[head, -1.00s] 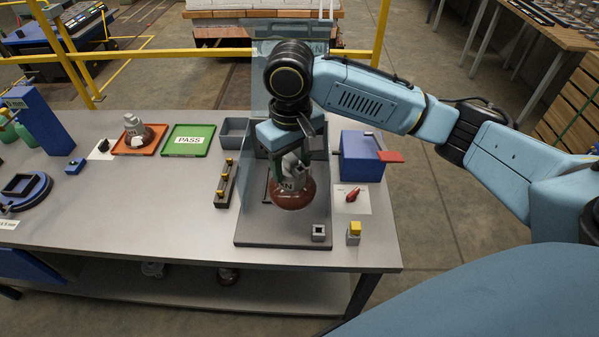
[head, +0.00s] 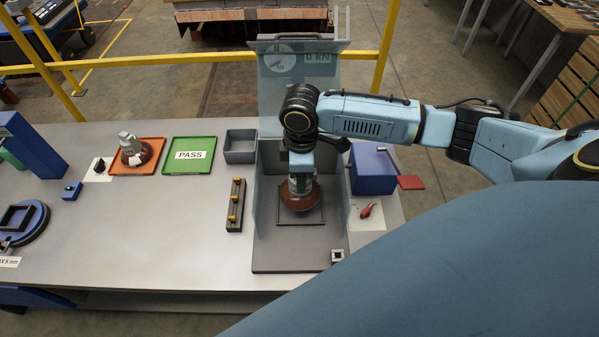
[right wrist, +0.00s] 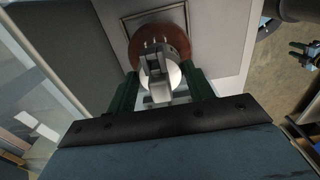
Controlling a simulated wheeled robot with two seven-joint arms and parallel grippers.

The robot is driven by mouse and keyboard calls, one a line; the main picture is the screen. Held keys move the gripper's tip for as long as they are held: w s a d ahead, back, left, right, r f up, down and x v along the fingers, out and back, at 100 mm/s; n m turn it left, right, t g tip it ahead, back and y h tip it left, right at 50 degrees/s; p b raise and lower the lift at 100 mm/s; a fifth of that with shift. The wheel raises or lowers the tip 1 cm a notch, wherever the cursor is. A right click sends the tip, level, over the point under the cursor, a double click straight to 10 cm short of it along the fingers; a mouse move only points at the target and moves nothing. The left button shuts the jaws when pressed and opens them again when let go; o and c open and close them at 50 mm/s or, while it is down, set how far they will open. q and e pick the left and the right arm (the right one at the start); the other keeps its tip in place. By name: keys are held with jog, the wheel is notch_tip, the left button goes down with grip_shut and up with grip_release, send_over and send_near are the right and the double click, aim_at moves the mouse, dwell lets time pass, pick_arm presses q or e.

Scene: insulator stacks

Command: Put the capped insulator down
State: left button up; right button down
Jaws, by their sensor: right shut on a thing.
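The capped insulator, a brown disc (head: 300,203) with a metal cap, is under my right gripper (head: 300,180) in the head view. My right gripper is shut on its cap; the dark green fingers (right wrist: 163,88) flank the pale cap (right wrist: 160,72) in the right wrist view. The disc, also seen there (right wrist: 150,38), is upright over a dark square frame (head: 321,221) on the grey plate (head: 290,256) of the test stand. I cannot tell whether the disc touches the plate. My left gripper is not in view.
Clear panels (head: 262,192) and a "0 kN" display (head: 318,58) surround the plate. A blue box (head: 374,172) with a red lever stands right. Left are a grey bin (head: 240,144), a green PASS tray (head: 188,166) and an orange tray (head: 118,168) holding another insulator (head: 135,152).

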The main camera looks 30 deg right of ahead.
jog(key=shift+w+f, duration=0.1)
jog(key=shift+f, duration=2.45)
jog(key=shift+f, duration=0.15)
jog(key=c, duration=0.6)
grip_release()
notch_tip(320, 180, up, 12)
jog(key=shift+r, duration=0.1)
